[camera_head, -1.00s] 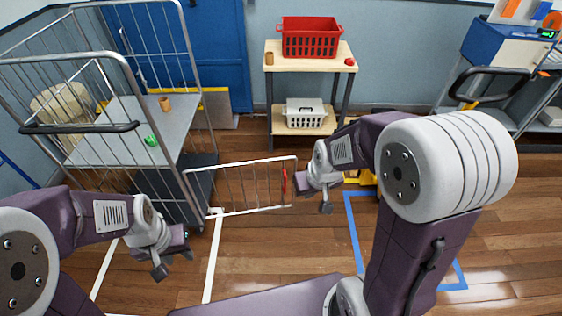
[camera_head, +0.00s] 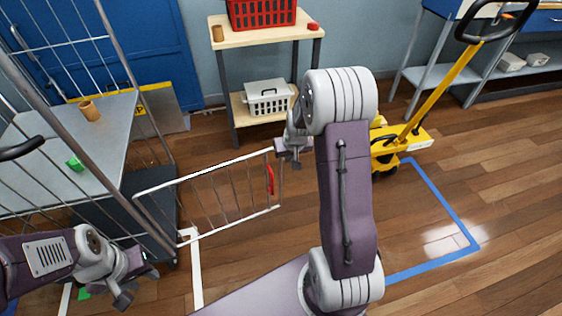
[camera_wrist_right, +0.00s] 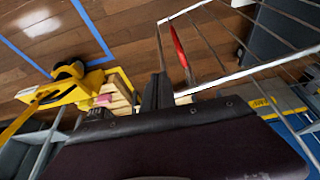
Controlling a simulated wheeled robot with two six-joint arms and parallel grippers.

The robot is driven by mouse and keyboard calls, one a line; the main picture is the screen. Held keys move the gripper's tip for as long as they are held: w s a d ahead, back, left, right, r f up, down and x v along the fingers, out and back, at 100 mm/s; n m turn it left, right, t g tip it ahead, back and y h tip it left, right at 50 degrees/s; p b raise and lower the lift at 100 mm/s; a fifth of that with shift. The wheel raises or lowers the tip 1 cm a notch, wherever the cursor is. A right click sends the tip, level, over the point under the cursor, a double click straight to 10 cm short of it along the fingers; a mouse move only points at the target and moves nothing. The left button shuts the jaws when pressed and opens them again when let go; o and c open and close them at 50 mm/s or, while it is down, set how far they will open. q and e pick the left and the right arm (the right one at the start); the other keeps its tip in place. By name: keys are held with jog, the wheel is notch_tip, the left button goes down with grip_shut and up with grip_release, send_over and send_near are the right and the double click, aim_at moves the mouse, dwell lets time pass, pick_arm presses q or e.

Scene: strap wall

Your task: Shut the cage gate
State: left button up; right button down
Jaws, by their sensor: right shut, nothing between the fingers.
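The cage gate (camera_head: 222,203) is a low wire panel with a red handle (camera_head: 270,179) near its free end. It stands swung out to the right from the corner of the wire cage (camera_head: 140,190), clear of the cage opening. My right gripper (camera_head: 287,152) is shut and empty beside the top of the gate's free end. In the right wrist view the fingers (camera_wrist_right: 157,92) are close to the gate's end post, with the red handle (camera_wrist_right: 181,48) just beyond; contact cannot be told. My left gripper (camera_head: 132,283) hangs at lower left, apart from the gate; its opening is unclear.
The cage shelf (camera_head: 40,140) holds a brown cup (camera_head: 90,110) and a green item (camera_head: 74,163). A wooden stand (camera_head: 240,42) carries a red crate (camera_head: 262,12) and a white basket (camera_head: 268,97). A yellow pallet jack (camera_head: 400,140) stands right. Floor within the blue lines is clear.

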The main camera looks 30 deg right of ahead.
jog(key=b, duration=0.4)
send_over(281, 162)
jog(key=s, duration=0.2)
jog(key=shift+f, duration=4.6)
jog(key=shift+s+a, duration=0.15)
jog(key=shift+a, duration=0.1)
